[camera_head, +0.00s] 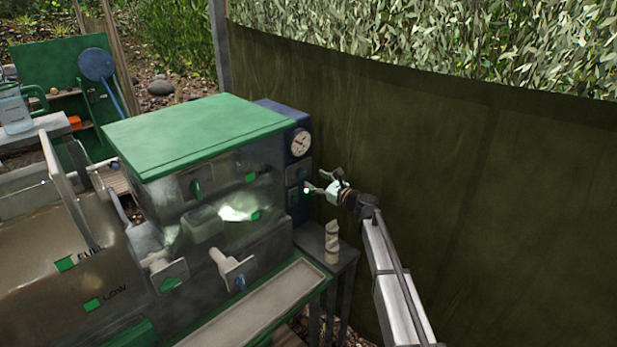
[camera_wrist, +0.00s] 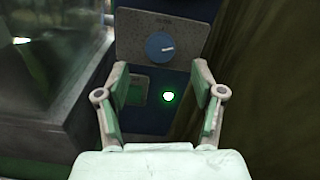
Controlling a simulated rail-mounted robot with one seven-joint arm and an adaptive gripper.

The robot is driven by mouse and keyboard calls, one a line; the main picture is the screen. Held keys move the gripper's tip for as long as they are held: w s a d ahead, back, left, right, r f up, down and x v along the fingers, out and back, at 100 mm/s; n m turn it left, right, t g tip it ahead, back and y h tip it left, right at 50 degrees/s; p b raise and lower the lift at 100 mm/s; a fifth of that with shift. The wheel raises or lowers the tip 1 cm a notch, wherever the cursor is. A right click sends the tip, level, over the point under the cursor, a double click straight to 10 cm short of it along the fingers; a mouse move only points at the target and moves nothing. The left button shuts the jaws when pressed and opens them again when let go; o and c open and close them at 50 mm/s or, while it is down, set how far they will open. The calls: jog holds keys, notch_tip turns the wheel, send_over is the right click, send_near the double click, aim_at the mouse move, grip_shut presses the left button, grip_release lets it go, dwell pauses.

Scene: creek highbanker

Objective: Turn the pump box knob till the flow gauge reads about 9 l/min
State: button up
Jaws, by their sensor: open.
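The pump box (camera_head: 295,150) is a dark blue box at the right end of the green-lidded tank. Its flow gauge (camera_head: 301,142) is a round white dial near the top; the reading is too small to make out. In the wrist view the knob (camera_wrist: 160,46) is round and blue with a pale pointer mark, on a grey plate (camera_wrist: 128,28).
The clear-walled tank (camera_head: 225,200) stands close on the left of my gripper. A dark green screen (camera_head: 470,190) runs along the right. A pale bottle-like object (camera_head: 332,243) stands on a small stand below my arm.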

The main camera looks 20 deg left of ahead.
jog(key=v, duration=0.5)
jog(key=shift+s+d, duration=0.15)
jog(key=shift+d, duration=0.2)
jog(key=b+v, duration=0.1)
jog(key=v, duration=1.1)
